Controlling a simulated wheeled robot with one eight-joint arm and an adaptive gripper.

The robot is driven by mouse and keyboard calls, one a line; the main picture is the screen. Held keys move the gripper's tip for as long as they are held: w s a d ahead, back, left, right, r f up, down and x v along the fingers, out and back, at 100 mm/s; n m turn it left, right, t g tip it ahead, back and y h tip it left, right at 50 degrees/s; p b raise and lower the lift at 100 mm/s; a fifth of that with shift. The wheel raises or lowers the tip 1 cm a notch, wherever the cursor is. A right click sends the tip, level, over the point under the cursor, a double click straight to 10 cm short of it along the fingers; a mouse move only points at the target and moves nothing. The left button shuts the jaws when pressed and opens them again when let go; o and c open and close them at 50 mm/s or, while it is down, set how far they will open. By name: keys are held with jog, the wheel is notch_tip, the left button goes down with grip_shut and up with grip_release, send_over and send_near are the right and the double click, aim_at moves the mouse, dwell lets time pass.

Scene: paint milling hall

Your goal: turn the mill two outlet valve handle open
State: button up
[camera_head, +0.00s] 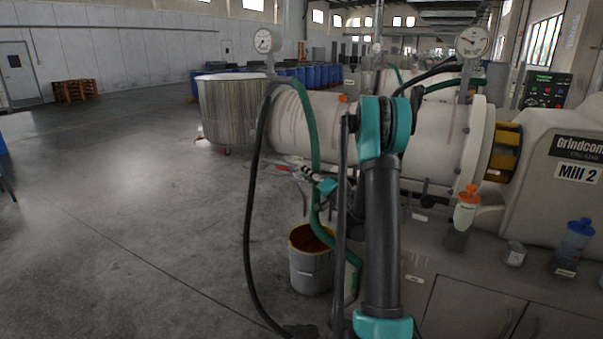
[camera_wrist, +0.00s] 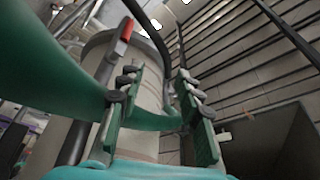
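The mill two outlet valve handle (camera_head: 283,168) is a small red-tipped lever at the lower front of the white mill drum. In the wrist view, the red-gripped handle (camera_wrist: 126,30) stands up and left of the fingers on a grey lever. My gripper (camera_head: 318,178) is close to the handle, partly hidden behind the green hose. In the wrist view, my gripper (camera_wrist: 160,80) has its two green-padded fingers apart with nothing held between them. The handle appears outside the left finger; I cannot tell whether they touch. The valve body is hidden.
A green hose (camera_head: 313,130) and a black hose (camera_head: 247,220) hang beside the gripper. A bucket (camera_head: 311,270) stands below on the floor. A steel vat (camera_head: 232,108) is behind left. Bottles (camera_head: 466,208) stand on the right cabinet. The left floor is free.

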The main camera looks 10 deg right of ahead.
jog(key=shift+a+v, duration=0.2)
jog(key=shift+v, duration=2.25)
jog(key=shift+s+f, duration=0.15)
jog(key=shift+s, duration=0.05)
